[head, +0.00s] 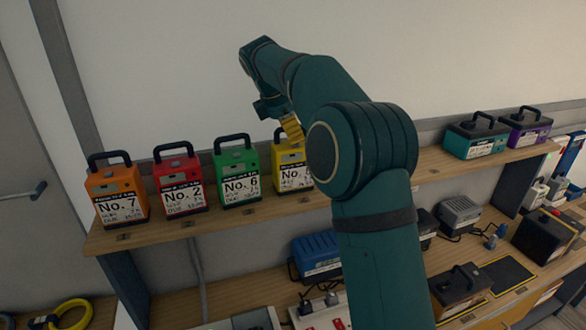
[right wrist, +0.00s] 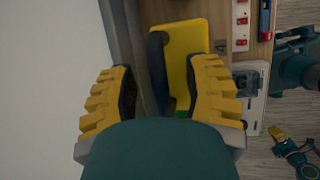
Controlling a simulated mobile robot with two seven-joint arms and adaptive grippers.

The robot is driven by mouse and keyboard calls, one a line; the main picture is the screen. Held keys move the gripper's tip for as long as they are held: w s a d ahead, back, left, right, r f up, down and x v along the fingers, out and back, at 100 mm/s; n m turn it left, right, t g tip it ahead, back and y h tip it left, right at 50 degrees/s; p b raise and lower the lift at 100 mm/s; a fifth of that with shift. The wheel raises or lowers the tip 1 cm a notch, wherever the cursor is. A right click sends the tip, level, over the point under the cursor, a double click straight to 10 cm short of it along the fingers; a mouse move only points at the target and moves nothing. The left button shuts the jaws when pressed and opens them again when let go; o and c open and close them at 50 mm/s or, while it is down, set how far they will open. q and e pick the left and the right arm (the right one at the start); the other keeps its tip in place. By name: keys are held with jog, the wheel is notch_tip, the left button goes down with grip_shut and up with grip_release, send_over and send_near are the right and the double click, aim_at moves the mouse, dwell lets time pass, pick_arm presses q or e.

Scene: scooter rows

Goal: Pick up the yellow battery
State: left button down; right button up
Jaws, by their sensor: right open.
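The yellow battery (head: 290,173) stands upright on the upper wooden shelf, fourth in the row from the left. Its label is partly hidden behind my right arm. My right gripper (head: 291,129) is open just above it, overlapping its handle in the head view. In the right wrist view the battery (right wrist: 188,50) shows yellow beyond the open fingers (right wrist: 163,88). Its dark handle (right wrist: 157,65) lies between the fingers, with no grip on it visible. A yellow-tipped gripper, apparently my left (right wrist: 285,142), shows low at the right edge; its opening is unclear.
Orange (head: 117,193), red (head: 180,185) and green (head: 237,175) batteries stand to the left on the shelf (head: 270,208). Teal (head: 476,135) and purple (head: 529,128) ones stand at the far right. A blue case (head: 317,255) and several chargers sit below. The wall is close behind.

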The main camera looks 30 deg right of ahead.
grip_shut()
jog(key=shift+r, duration=0.15)
jog(key=shift+r, duration=0.1)
